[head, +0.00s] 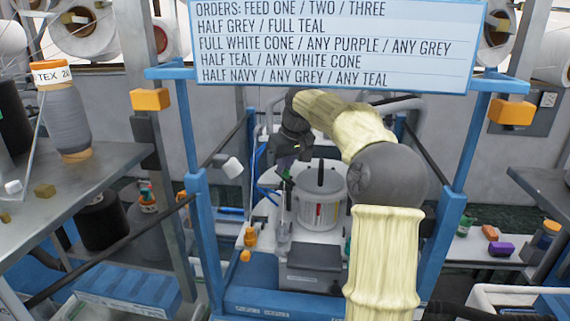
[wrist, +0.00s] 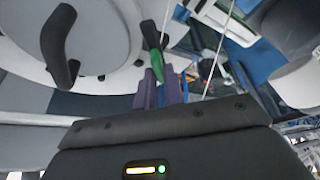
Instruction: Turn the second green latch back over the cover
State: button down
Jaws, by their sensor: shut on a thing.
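The grey round cover (head: 320,178) with a black handle sits on a drum-shaped unit in the head view. It fills the upper left of the wrist view (wrist: 100,30), its dark curved handle (wrist: 58,45) at the left. A green latch (wrist: 154,50) stands at the cover's rim. My gripper (wrist: 160,82) has its purple fingers shut on the latch's near end. In the head view my gripper (head: 286,165) is small and dark at the cover's left edge, with a bit of green below it. My arm hides part of the right side. The other latch is not clear.
Blue frame posts (head: 205,235) flank the unit on both sides. A grey box (head: 314,268) stands in front, and orange pieces (head: 250,237) stand at its left. A sign (head: 333,45) hangs above. A table with a grey cone (head: 65,115) is at the left.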

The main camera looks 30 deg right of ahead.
jog(key=shift+r, duration=0.1)
jog(key=n+y+p, duration=0.1)
jog(key=n+p, duration=0.1)
jog(key=n, duration=0.1)
jog(key=shift+d+r+p, duration=0.1)
jog(key=shift+p, duration=0.2)
jog(key=shift+n+g+y+p, duration=0.3)
jog(key=shift+n, duration=0.3)
jog(key=c, duration=1.5)
grip_release()
jog(key=shift+f+b, duration=0.25)
jog(key=shift+b, duration=0.05)
